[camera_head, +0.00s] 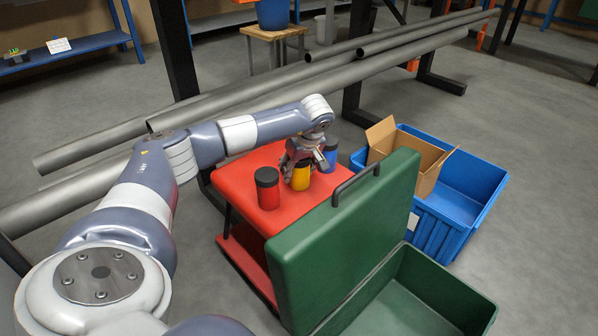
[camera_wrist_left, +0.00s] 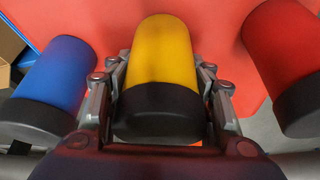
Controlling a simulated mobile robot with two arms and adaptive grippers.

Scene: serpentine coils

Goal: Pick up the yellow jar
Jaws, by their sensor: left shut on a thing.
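The yellow jar (camera_head: 301,179) with a dark lid stands on the red stool-like table (camera_head: 236,190), between a red jar (camera_head: 268,194) and a blue jar (camera_head: 329,159). My left gripper (camera_head: 298,163) reaches down over it from above. In the left wrist view the yellow jar (camera_wrist_left: 165,55) fills the middle, with its black lid nearest the camera. The fingers of my left gripper (camera_wrist_left: 163,90) are closed on both its sides. The blue jar (camera_wrist_left: 55,85) is to the left and the red jar (camera_wrist_left: 285,60) to the right, both apart from the fingers. My right gripper does not show.
An open green case (camera_head: 345,245) with a raised lid stands close in front of the red table. A blue crate (camera_head: 465,190) holding an open cardboard box (camera_head: 425,165) is to the right. Long grey pipes (camera_head: 250,95) run behind the table.

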